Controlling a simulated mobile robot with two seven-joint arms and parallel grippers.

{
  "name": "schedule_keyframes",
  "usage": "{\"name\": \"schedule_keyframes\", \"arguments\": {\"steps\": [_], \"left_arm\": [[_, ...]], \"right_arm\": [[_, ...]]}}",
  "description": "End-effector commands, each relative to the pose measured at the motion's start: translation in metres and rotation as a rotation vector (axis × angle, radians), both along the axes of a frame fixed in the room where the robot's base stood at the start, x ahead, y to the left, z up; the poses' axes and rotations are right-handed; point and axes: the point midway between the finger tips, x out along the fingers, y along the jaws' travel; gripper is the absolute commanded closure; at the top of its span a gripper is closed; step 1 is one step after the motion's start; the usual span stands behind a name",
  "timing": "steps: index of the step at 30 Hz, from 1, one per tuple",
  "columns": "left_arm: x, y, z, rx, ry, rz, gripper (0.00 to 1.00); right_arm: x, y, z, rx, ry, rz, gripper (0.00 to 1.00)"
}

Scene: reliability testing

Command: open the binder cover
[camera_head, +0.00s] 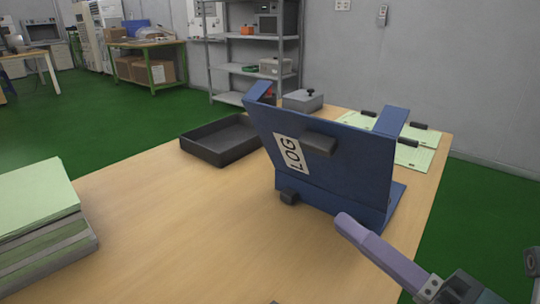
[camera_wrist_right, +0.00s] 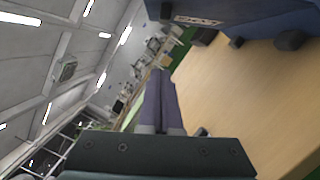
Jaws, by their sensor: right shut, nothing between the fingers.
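The blue binder (camera_head: 335,165) stands on the wooden table, its cover raised and tilted, with a white LOG label (camera_head: 291,154) and a dark block-like handle (camera_head: 319,143) on it. In the right wrist view, part of the blue binder (camera_wrist_right: 258,20) shows at the top. My right gripper (camera_head: 345,222) is shut and empty, in front of the binder's lower right part in the head view. Its two purple fingers (camera_wrist_right: 160,82) lie together in the right wrist view. Whether they touch the binder I cannot tell. My left gripper is not in view.
A black open tray (camera_head: 200,152) lies left of the binder. Green sheets (camera_head: 410,157) with dark blocks and a grey box (camera_head: 302,104) lie behind it. A stack of green paper (camera_head: 38,200) sits at the left edge. The table's front middle (camera_head: 200,250) is clear.

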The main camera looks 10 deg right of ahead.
Motion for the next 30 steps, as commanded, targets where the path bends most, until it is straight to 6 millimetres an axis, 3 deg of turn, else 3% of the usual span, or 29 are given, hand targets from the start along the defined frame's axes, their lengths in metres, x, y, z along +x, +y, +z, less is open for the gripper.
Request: {"name": "schedule_keyframes", "arguments": {"steps": [12,18,30], "left_arm": [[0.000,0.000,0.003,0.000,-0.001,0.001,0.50],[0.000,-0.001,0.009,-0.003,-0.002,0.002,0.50],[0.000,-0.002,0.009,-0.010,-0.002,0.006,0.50]], "right_arm": [[0.077,0.031,0.014,-0.001,0.000,-0.002,1.00],[0.090,0.012,0.026,0.000,0.003,-0.002,1.00],[0.094,0.006,0.028,0.003,0.003,-0.001,1.00]]}}
